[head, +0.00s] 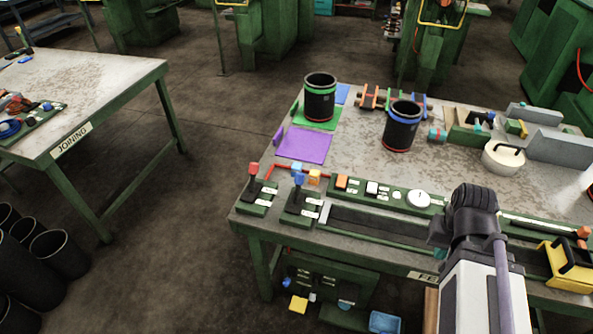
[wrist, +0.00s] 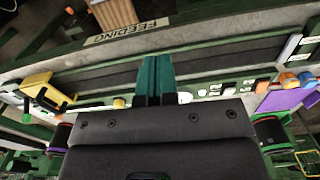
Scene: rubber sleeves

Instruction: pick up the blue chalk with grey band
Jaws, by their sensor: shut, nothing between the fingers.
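I cannot make out a blue chalk with a grey band for certain in either view. A small blue piece (head: 25,59) lies on the joining table at the far left of the head view, too small to show any band. My gripper (wrist: 155,78) shows teal fingers pressed together with nothing between them, above the feeding table's front edge in the wrist view. In the head view my arm mostly hides the gripper.
The joining table (head: 100,83) stands apart at left, with open floor between.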

